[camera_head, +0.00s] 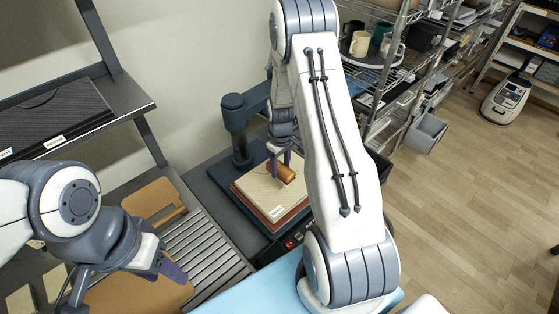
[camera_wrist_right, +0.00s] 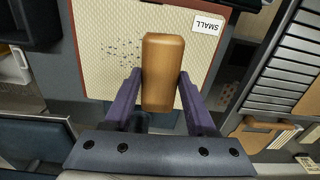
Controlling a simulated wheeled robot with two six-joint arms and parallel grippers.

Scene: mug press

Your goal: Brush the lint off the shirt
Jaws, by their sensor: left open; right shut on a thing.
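A cream, textured square that appears to be the shirt (camera_head: 256,190) lies flat on a reddish-brown board, on the dark base of the press. In the right wrist view the shirt (camera_wrist_right: 108,22) carries a white SMALL label and a patch of dark lint specks (camera_wrist_right: 122,52) left of the brush. My right gripper (camera_head: 281,158) is shut on the brown brush (camera_head: 287,174), over the shirt. The brush (camera_wrist_right: 163,70) sits between both fingers; whether it touches the cloth, I cannot tell. My left gripper (camera_head: 172,268) is open and empty, lower left, away from the shirt.
The dark press post (camera_head: 239,130) stands behind the shirt's left side. A slatted metal rack (camera_head: 208,248) and brown wooden boards (camera_head: 150,198) lie to the left. A wire shelf with mugs (camera_head: 360,45) is at the back right. Wooden floor is open at right.

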